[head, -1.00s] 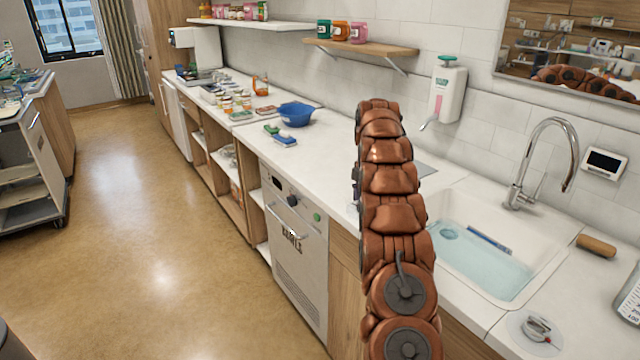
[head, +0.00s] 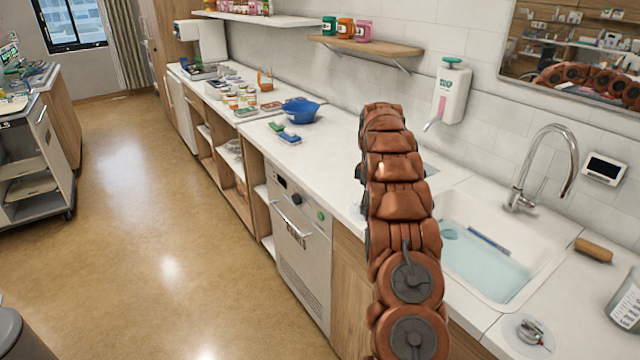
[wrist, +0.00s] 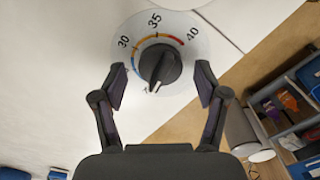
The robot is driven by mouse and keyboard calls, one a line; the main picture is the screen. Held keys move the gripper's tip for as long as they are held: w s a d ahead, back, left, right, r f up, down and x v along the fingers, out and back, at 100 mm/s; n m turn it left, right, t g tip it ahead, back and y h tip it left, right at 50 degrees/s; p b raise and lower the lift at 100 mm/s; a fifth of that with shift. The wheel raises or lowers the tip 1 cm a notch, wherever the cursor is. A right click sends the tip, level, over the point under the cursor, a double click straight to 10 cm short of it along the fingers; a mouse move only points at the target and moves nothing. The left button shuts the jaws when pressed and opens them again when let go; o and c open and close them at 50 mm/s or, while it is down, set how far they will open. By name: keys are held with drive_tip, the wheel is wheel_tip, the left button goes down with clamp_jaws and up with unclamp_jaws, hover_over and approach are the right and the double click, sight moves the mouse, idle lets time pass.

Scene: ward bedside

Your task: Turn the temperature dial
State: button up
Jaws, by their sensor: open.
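The temperature dial (wrist: 150,52) shows in the wrist view as a pale disc with the marks 30, 35 and 40 and a blue-to-orange arc. Its dark round knob (wrist: 160,65) has a white pointer directed toward the picture's bottom, slightly left, away from the numbers. My gripper (wrist: 160,68) is open, with one finger on each side of the knob. Gaps show between both fingers and the knob, and nothing is held. In the head view my brown arm rises over the counter; my gripper is hidden behind it, and I cannot make out the dial there.
The white counter (head: 350,150) runs along the wall, with a blue bowl (head: 300,111) and sponges further back. A water-filled sink (head: 490,265) and tap (head: 545,160) stand right of my arm. A white appliance (head: 298,245) sits below the counter.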

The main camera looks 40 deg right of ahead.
drive_tip(key=m+p, duration=0.4)
drive_tip(key=shift+r, duration=0.2)
drive_tip(key=m+p, duration=0.3)
drive_tip(key=shift+p, duration=0.35)
drive_tip(key=shift+w+r+b, duration=0.1)
drive_tip(key=shift+b, duration=0.4)
wheel_tip(320, 180, up, 7)
drive_tip(key=shift+f+b, duration=0.1)
drive_tip(key=shift+b, duration=1.1)
drive_tip(key=shift+r, duration=0.2)
drive_tip(key=s+a+r, duration=0.3)
drive_tip(key=a, duration=0.5)
drive_tip(key=s+a+r, duration=0.3)
drive_tip(key=a+r, duration=0.1)
drive_tip(key=a, duration=0.4)
drive_tip(key=s+a+r+m+g, duration=0.1)
drive_tip(key=s+a+r, duration=0.2)
drive_tip(key=a, duration=0.5)
drive_tip(key=shift+a+r, duration=0.2)
drive_tip(key=shift+r, duration=0.1)
